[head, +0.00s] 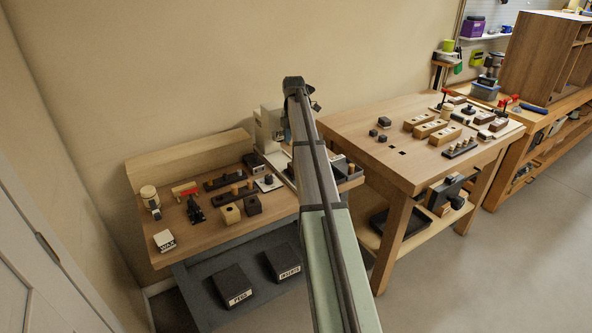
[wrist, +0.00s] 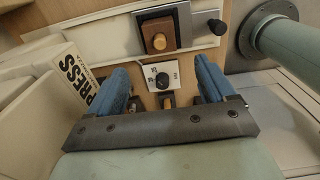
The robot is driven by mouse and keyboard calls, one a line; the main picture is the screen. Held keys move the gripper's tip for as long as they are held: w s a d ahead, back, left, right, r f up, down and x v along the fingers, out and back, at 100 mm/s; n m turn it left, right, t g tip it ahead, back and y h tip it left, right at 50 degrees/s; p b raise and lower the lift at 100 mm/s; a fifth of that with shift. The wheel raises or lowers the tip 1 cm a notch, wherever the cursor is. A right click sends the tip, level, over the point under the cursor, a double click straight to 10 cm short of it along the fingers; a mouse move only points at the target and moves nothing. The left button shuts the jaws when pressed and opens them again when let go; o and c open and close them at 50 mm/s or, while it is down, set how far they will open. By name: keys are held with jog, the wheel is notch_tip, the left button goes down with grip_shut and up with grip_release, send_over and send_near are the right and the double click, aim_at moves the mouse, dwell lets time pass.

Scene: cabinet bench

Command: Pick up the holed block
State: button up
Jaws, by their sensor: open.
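I cannot tell which block is the holed block. In the head view, a light wooden block (head: 230,213) with a dark spot on top, perhaps a hole, stands on the left bench. Next to it is a dark brown block (head: 252,204), also with a spot on top. In the wrist view, a brown block (wrist: 155,27) with a light wooden peg in its top sits in a grey metal fixture (wrist: 184,32), beyond my fingertips. My gripper (wrist: 161,66) is open, its blue fingers apart with nothing held between them. My arm hides part of the bench in the head view.
A small white box with a black knob (wrist: 162,79) shows between my fingers. A PRESS sign (wrist: 80,88) is at the left. In the head view, several light holed blocks (head: 430,128) stand on the right bench (head: 365,130). A WAX box (head: 165,240) is at the left bench's front.

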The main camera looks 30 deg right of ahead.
notch_tip(320, 180, down, 11)
jog(key=shift+s+d+r, duration=0.1)
jog(key=shift+d, duration=0.05)
jog(key=c, duration=1.1)
